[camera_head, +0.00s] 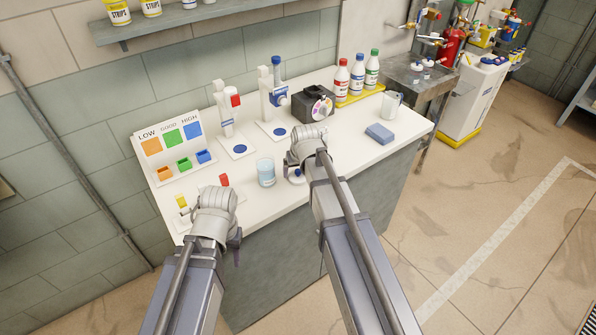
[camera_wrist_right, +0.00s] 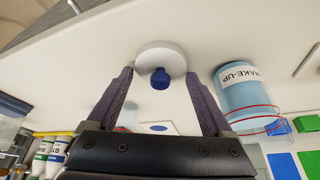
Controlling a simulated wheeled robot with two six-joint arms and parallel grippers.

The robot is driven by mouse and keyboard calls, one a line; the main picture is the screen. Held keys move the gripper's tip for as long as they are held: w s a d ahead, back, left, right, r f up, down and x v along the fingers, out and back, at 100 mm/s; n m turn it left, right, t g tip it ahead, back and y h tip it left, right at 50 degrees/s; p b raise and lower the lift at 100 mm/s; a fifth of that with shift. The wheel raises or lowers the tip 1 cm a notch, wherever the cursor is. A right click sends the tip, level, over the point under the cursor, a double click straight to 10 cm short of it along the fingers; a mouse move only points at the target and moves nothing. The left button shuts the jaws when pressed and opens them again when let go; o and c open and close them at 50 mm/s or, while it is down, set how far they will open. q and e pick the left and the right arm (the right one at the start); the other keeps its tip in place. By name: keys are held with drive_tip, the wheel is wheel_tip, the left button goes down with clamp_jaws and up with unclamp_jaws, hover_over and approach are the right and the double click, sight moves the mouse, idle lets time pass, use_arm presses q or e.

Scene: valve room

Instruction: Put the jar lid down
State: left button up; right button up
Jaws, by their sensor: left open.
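The jar lid (camera_wrist_right: 160,54) is a white disc with a blue knob. In the right wrist view it appears to rest on the counter, knob away from the surface. In the head view its blue knob (camera_head: 298,171) shows beside my right wrist. My right gripper (camera_wrist_right: 159,73) is open, with one finger on either side of the lid. The pale blue jar (camera_head: 266,172), labelled MAKE-UP, stands beside the lid without a lid on it. It also shows in the right wrist view (camera_wrist_right: 246,92). My left gripper (camera_head: 236,246) is open near the counter's front edge, mostly hidden by its wrist.
A LOW/GOOD/HIGH chart (camera_head: 170,140) with small coloured bins stands at the left back of the white counter (camera_head: 336,178). Two test stands and a dark box (camera_head: 313,104) stand behind. Bottles (camera_head: 357,76), a blue block (camera_head: 380,134) and a white beaker (camera_head: 392,104) are at right.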

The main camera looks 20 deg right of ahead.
drive_tip(key=shift+o, duration=1)
drive_tip(key=shift+r, duration=0.1)
drive_tip(key=shift+r, duration=0.15)
drive_tip(key=p+v, duration=1.2)
drive_tip(key=s+a+n+g, duration=0.2)
drive_tip(key=s+a, duration=0.4)
drive_tip(key=s, duration=0.3)
drive_tip(key=s+a+f+n+g+h, duration=0.1)
drive_tip(key=s+a+n+g, duration=0.1)
drive_tip(key=s+a, duration=0.5)
drive_tip(key=s+g, duration=0.1)
drive_tip(key=s, duration=0.2)
drive_tip(key=shift+s+f+b, duration=0.25)
drive_tip(key=shift+f+b, duration=0.05)
